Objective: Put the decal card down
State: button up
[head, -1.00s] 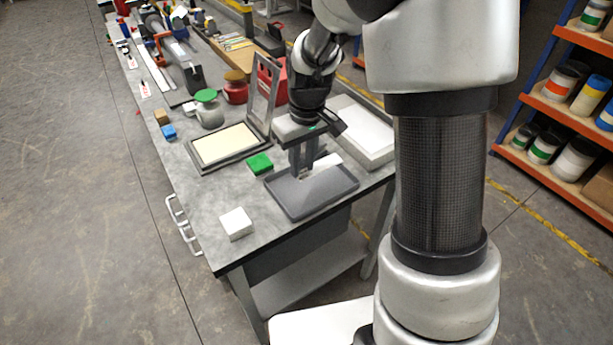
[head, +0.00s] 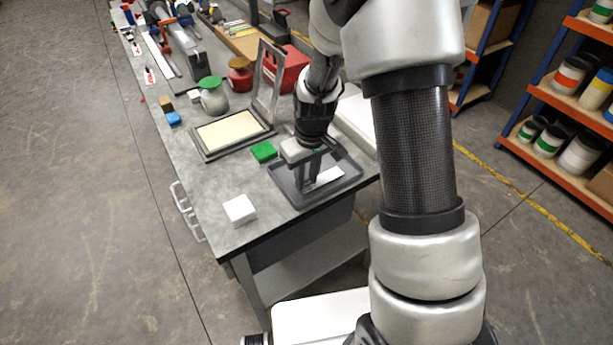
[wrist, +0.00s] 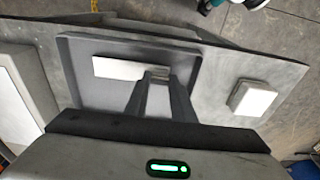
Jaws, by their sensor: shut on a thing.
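The decal card is a small white rectangle (head: 328,175), over the grey tray (head: 292,198) at the bench's near right. It also shows in the wrist view (wrist: 117,68), with its right end between my fingertips. My gripper (head: 309,188) points down over the tray and is shut on the card. The card appears low inside the tray's outline; I cannot tell whether it touches the tray floor. The tray's rim (wrist: 130,38) shows around the card in the wrist view. My fingers hide the card's gripped end.
A green block (head: 263,151) sits just left of the tray, and a white block (head: 239,209) stands near the bench's front edge. A framed cream panel (head: 229,132) lies behind. A white slab (head: 357,118) is at the right. Bare bench lies left of the tray.

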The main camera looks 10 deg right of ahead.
jog(key=shift+f, duration=0.25)
jog(key=o, duration=1)
jog(key=shift+r, duration=0.1)
